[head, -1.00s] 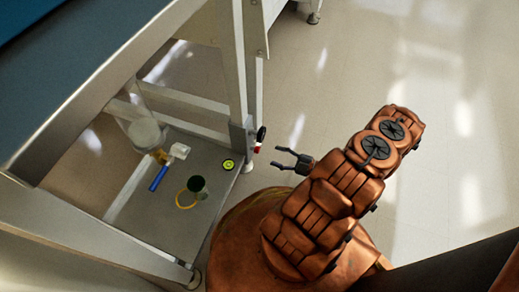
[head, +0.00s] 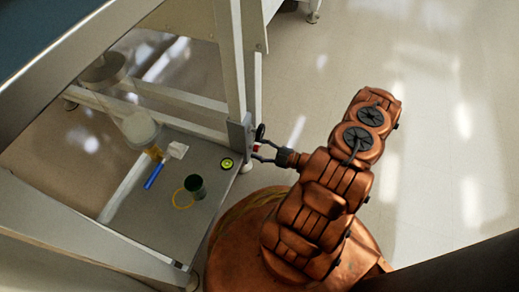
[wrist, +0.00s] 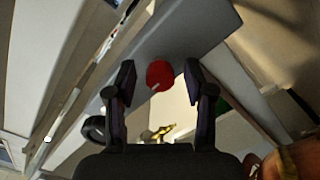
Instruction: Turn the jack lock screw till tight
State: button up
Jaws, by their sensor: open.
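The jack lock screw shows as a red knob (wrist: 159,73) with a small pale mark on its lower edge, in the wrist view. It sits on the side of a grey table leg. In the head view the red knob (head: 256,149) is small and partly hidden by my fingers. My gripper (head: 262,151) is open at the leg, its fingertips on either side of the knob. In the wrist view my gripper (wrist: 160,80) has a finger left and right of the knob, with visible gaps; I cannot tell the depth between them.
A black handwheel (head: 260,132) is close by on the same leg. The lower shelf (head: 215,157) holds a yellow-green disc (head: 227,163), a dark green cup (head: 194,184), a yellow ring (head: 182,201) and a blue-handled tool (head: 154,176).

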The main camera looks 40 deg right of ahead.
grip_shut()
dwell(0.3)
